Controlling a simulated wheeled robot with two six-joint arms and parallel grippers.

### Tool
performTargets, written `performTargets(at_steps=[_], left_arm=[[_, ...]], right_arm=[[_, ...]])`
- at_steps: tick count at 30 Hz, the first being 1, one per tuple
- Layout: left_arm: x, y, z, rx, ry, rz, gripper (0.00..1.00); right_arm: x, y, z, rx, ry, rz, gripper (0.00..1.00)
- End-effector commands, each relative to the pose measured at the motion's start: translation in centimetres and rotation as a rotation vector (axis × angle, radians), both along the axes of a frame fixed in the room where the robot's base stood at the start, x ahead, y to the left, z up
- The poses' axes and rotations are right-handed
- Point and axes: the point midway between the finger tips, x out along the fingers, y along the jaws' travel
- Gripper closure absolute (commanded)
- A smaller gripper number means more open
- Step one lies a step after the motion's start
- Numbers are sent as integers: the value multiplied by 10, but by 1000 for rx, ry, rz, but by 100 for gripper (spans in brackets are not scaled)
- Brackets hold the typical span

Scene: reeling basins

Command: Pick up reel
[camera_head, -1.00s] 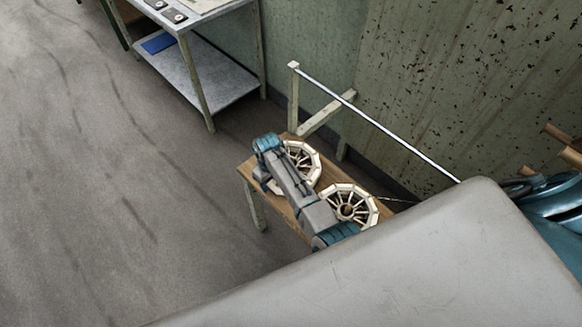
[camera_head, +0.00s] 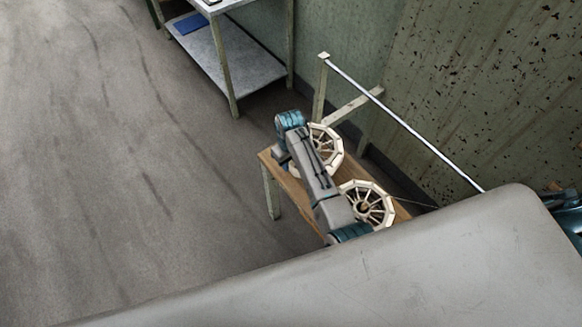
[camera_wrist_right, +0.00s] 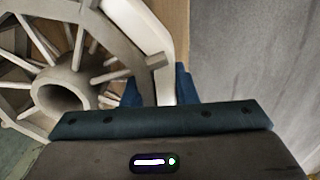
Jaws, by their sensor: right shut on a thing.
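Two pale spoked reels are at a wooden bench (camera_head: 400,214): the far reel (camera_head: 329,146) and the near reel (camera_head: 368,204). My right arm reaches over the bench and partly covers both. My right gripper (camera_head: 283,154) is at the far left end of the bench, its fingertips hidden in the head view. In the right wrist view, my right gripper (camera_wrist_right: 157,90) is shut on the pale rim of a reel (camera_wrist_right: 66,88), its hub and spokes to the left. It appears to be the far reel; I cannot tell whether it is clear of the bench. My left gripper is not in view.
A metal rod (camera_head: 405,123) on a post runs behind the bench, near the stained wall (camera_head: 480,80). A grey shelf table (camera_head: 235,68) with a blue item (camera_head: 189,24) on its lower shelf stands farther back. The floor (camera_head: 110,170) at the left is clear.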

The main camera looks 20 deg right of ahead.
Motion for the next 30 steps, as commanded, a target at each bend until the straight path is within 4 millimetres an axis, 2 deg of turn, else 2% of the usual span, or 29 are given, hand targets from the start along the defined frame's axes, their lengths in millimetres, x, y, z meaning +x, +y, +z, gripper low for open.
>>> performTargets(at_steps=[1,15,21,30], left_arm=[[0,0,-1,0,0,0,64],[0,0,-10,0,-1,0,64],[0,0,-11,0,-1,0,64],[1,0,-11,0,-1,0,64]], right_arm=[[1,0,11,1,-5,-1,100],[1,0,108,0,-4,0,100],[0,0,126,-1,-1,0,100],[0,0,129,-1,0,0,100]])
